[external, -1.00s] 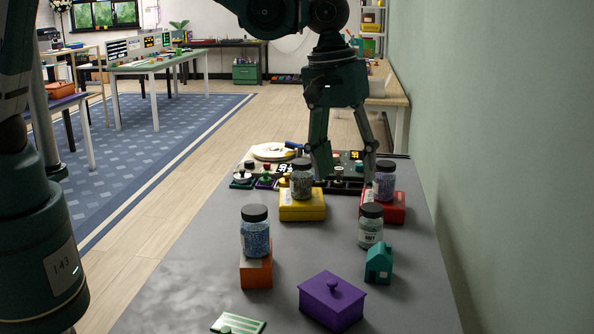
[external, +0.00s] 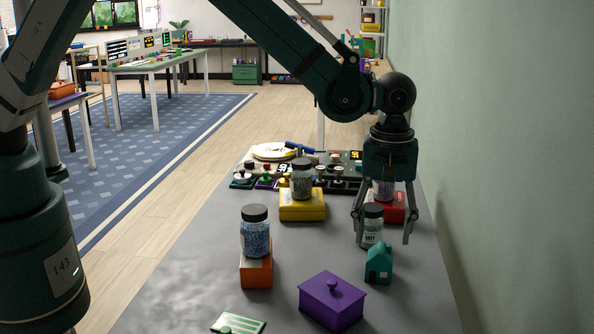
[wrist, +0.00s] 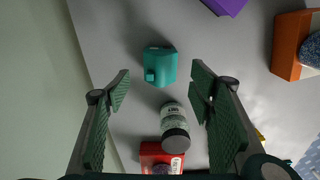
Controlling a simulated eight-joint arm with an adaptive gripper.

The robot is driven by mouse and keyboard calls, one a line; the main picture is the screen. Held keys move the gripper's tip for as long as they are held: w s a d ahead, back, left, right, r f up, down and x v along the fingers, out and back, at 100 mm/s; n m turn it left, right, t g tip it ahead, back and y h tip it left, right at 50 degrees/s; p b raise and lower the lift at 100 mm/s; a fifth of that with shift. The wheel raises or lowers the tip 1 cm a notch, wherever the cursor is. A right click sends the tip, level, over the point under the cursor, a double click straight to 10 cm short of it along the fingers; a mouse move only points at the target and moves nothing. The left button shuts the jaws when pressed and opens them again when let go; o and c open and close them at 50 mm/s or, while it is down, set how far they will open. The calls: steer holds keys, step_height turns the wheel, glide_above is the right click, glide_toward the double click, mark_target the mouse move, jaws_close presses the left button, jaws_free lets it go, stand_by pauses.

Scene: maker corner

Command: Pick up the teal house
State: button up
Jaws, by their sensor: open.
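The teal house (external: 379,263) stands on the grey table towards the right edge, a small block with a pitched roof and a chimney. In the wrist view the teal house (wrist: 160,64) is seen from above, ahead of the fingertips and roughly centred between them. My gripper (external: 383,240) is open and empty, pointing down above the table just behind the house. Its two fingers (wrist: 160,82) are spread wide in the wrist view. A glass jar with a dark lid (external: 372,226) stands right behind the house, between the fingers in the picture.
A purple lidded box (external: 331,301) sits in front and left of the house. A red box (external: 398,207) with a jar is behind. An orange block (external: 256,272) with a blue-filled jar and a yellow box (external: 302,208) with a jar stand left. A wall (external: 500,170) runs along the right.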

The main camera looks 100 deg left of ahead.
mark_target(380, 260)
steer(key=shift+f, duration=0.15)
steer(key=shift+f, duration=1.25)
steer(key=shift+f+b, duration=0.5)
steer(key=shift+f, duration=2.15)
steer(key=c, duration=1)
